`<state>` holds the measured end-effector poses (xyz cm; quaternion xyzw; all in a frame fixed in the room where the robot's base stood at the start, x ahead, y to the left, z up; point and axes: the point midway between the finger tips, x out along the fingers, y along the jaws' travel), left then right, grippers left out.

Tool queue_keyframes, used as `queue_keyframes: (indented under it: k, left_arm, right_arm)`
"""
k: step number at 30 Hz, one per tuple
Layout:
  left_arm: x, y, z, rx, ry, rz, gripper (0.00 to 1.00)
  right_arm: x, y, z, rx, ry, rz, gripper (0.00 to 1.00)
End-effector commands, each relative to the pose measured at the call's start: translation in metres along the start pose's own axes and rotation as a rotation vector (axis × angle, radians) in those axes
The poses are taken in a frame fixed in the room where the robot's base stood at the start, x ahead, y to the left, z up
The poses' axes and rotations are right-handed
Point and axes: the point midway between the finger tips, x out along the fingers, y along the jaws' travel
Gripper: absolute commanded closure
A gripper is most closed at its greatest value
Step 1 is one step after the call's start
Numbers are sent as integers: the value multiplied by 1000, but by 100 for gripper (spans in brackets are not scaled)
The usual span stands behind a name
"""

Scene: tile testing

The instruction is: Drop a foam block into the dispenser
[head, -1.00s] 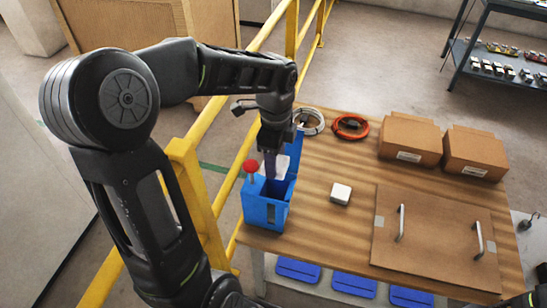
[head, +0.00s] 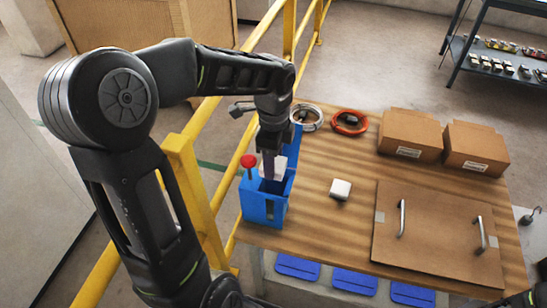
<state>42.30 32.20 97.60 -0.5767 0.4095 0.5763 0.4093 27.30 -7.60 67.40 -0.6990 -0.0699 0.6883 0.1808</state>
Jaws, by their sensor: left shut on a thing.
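The blue dispenser (head: 262,208) stands at the left front of the wooden table, with an open top and a red knob (head: 248,161) on its left side. My left gripper (head: 269,172) points down over the dispenser's opening. It is shut on a white foam block (head: 279,168), which is partly hidden by the gripper and sits at the height of the opening. A second white foam block (head: 341,189) lies on the table to the right of the dispenser. My right gripper is not in view.
A brown board (head: 440,245) with two metal handles lies on the table's right part. Two cardboard boxes (head: 410,133) stand behind it. A white coil (head: 307,117) and a red coil (head: 349,122) lie at the back. Yellow railing (head: 197,190) runs along the left.

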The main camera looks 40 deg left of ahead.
Motion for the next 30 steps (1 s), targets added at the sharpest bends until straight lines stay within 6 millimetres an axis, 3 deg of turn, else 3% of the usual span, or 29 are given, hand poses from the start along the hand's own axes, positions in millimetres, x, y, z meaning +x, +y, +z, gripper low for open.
queue_keyframes:
  k: [3,12,26,27,30]
  left_arm:
    - [15,0,0,0,0,1,84]
    - [34,0,0,1,0,0,84]
    - [37,0,0,0,0,0,84]
    - [37,0,0,0,0,0,45]
    - [37,0,0,0,0,0,37]
  right_arm:
    - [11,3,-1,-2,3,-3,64]
    - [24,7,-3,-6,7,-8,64]
    - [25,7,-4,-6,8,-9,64]
    - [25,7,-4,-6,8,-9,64]
    - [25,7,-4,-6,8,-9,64]
